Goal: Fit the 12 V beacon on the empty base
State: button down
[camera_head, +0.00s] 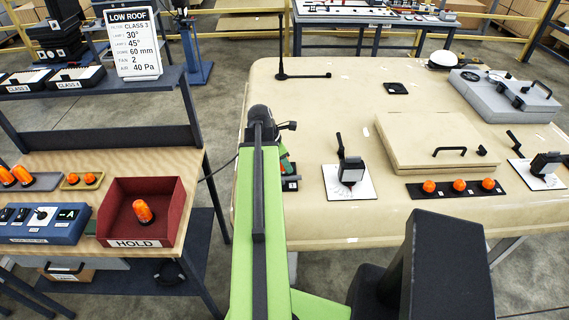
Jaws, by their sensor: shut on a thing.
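My green arm reaches out over the cream cab roof (330,225). My gripper (284,166) is at its far end, mostly hidden behind the arm, near the roof's left edge. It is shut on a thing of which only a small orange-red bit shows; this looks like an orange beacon. A black plate with a white label (291,184) lies on the roof just below the gripper; the arm hides part of it. I cannot tell whether the held thing touches it. Another small black plate (396,88) lies bare at the back of the roof. No 12 V marking is readable.
A hatch with a handle (425,140), two lamps on white plates (350,182) (540,172), a strip of orange domes (458,187), a grey box (500,95) and an antenna (281,65) stand on the roof. Left, a bench holds a red HOLD tray (175,205) with an orange beacon (143,211).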

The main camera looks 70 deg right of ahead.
jog(key=c, duration=0.7)
grip_release()
jog(key=p+v, duration=1.6)
jog(key=v, duration=0.1)
jog(key=shift+r, duration=0.2)
jog(key=shift+w+a, duration=0.1)
